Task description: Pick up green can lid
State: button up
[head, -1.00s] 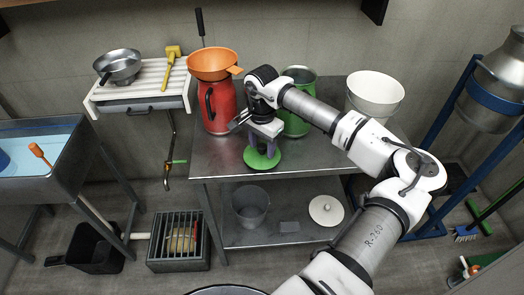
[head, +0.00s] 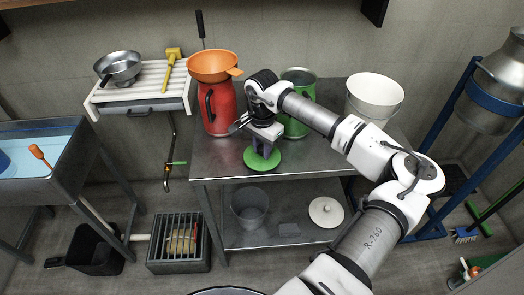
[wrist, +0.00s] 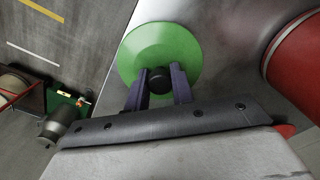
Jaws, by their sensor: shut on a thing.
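The green can lid (head: 262,163) is a flat round disc with a dark knob, at the front edge of the steel table. It also shows in the wrist view (wrist: 150,45), with its black knob (wrist: 159,80) between the fingers. My gripper (head: 264,149) points down over the lid, its fingers closed on the knob. The same fingers show in the wrist view (wrist: 159,84). Whether the lid touches the table or is just above it, I cannot tell. The green can (head: 298,118) stands behind my gripper, partly hidden by my arm.
A red can (head: 218,112) with an orange funnel (head: 212,66) stands left of my gripper on the steel table (head: 215,165). A white bucket (head: 375,95) stands at the right. A metal bucket (head: 250,207) and a white lid (head: 326,211) are on the lower shelf.

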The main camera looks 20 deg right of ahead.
aim_at(262, 147)
notch_tip(262, 147, up, 20)
jog(key=b, duration=0.3)
jog(key=shift+b, duration=0.35)
jog(key=shift+f, duration=0.15)
